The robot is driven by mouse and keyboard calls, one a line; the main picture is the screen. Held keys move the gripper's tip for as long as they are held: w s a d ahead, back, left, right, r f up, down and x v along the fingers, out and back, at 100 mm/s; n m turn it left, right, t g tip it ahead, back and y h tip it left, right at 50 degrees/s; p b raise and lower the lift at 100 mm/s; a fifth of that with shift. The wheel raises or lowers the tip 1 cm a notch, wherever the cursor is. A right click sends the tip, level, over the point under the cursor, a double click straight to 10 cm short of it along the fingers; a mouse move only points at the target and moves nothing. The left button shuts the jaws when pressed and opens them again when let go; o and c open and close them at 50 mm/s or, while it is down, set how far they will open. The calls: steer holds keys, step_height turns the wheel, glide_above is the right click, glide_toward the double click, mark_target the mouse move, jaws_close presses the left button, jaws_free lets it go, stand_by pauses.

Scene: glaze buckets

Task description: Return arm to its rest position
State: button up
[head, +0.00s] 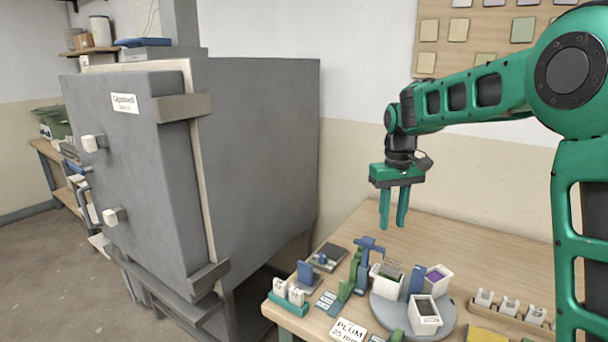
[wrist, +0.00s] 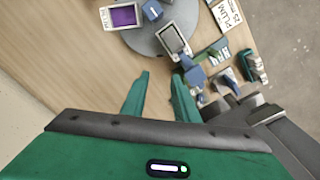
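My gripper (head: 393,224) hangs fingers-down above the back of the wooden table (head: 460,245), on the end of my green arm. Its two fingers stand apart with nothing between them; the gap also shows in the wrist view (wrist: 160,85). Behind and above the turntable, it touches nothing. On the grey round turntable (head: 448,325) stand several white buckets: one with purple glaze (head: 438,279), one with dark contents in front (head: 424,316), and one at the left (head: 386,280). The purple bucket also shows in the wrist view (wrist: 124,16).
A large grey kiln (head: 260,150) stands left of the table. Blue and green fixtures (head: 367,250) and a PLUM card (head: 348,330) crowd the table's front left. A rack of small white cups (head: 508,308) lies at the right. The table's back is bare.

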steer(key=s+d+r+m, duration=0.1)
steer(key=s+d+m, duration=0.1)
steer(key=s+d, duration=0.65)
steer(key=s+d+m, duration=0.3)
steer(key=s+d, duration=0.3)
steer(key=s, duration=0.5)
steer(key=s+d+f+m, duration=0.1)
steer(key=s+f+m, duration=0.1)
steer(key=s, duration=0.8)
steer(key=s+d+f+m, duration=0.1)
steer(key=s+f, duration=0.3)
steer(key=s, duration=0.6)
steer(key=shift+d+m+y, duration=0.3)
steer(key=shift+d+m, duration=0.1)
steer(key=shift+d, duration=0.3)
